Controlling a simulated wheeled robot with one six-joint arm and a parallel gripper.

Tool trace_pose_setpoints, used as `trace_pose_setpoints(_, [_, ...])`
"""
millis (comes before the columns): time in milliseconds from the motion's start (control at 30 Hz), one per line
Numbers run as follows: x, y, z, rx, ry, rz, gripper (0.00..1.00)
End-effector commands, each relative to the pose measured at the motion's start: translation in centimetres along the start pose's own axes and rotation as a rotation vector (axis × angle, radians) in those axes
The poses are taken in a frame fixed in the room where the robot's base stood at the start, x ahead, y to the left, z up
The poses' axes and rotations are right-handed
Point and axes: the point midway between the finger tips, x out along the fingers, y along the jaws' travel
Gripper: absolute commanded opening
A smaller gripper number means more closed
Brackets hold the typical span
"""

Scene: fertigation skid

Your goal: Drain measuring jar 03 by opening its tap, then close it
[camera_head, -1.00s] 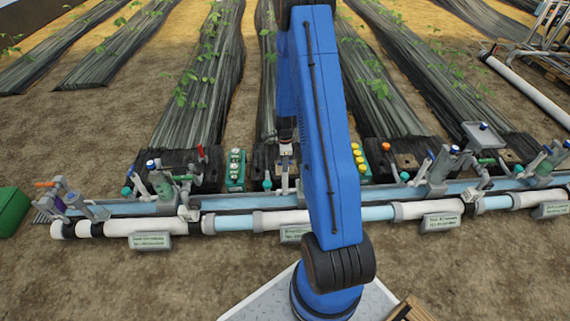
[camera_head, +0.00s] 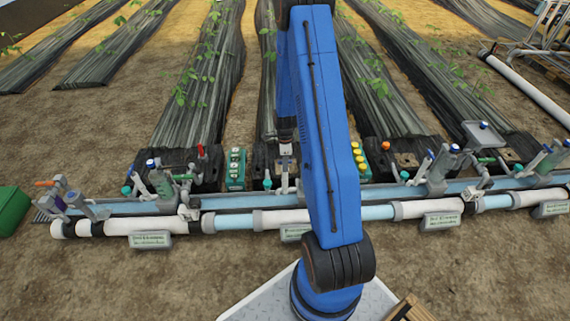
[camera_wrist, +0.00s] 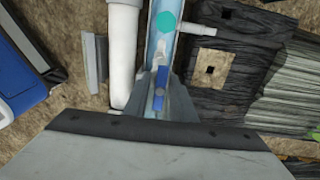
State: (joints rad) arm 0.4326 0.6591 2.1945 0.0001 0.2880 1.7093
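My gripper (camera_head: 285,160) hangs from my blue arm above the pipe rail, left of the arm's middle, among the fittings. In the wrist view a wide grey body fills the bottom, and a grey tapered end reaches up to a small blue part (camera_wrist: 161,76) in a pale channel. Whether the fingers are apart or closed on it cannot be made out. A teal round cap (camera_wrist: 166,22) is further up that channel. Greenish jar-like vessels stand at the rail's left (camera_head: 182,186) and right (camera_head: 441,165). Their numbers and any liquid level are not legible, so jar 03 cannot be singled out.
A white and blue pipe (camera_head: 265,220) runs along the front with green-lettered signs (camera_head: 150,240). Green boxes with white caps (camera_head: 236,170) and with yellow caps (camera_head: 360,162) flank my arm. A green crate (camera_head: 12,210) sits at far left. Bare soil lies in front.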

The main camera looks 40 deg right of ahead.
Motion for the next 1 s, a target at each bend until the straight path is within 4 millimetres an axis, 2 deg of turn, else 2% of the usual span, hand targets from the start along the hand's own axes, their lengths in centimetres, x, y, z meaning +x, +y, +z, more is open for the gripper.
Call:
trace_pose_setpoints(33, [-0.01, 0.00, 0.00, 0.000, 0.000, 0.000, 0.02])
trace_pose_setpoints(67, [-0.01, 0.00, 0.00, 0.000, 0.000, 0.000, 0.28])
trace_pose_setpoints(100, [-0.01, 0.00, 0.00, 0.000, 0.000, 0.000, 0.34])
trace_pose_setpoints(833, [0.48, -0.02, -0.01, 0.000, 0.000, -0.001, 0.34])
trace_pose_setpoints(867, [0.48, -0.01, -0.01, 0.000, 0.000, 0.000, 0.32])
trace_pose_setpoints(900, [0.48, -0.01, -0.01, 0.000, 0.000, 0.000, 0.22])
trace_pose_setpoints(1000, [0.48, -0.01, -0.01, 0.000, 0.000, 0.000, 0.02])
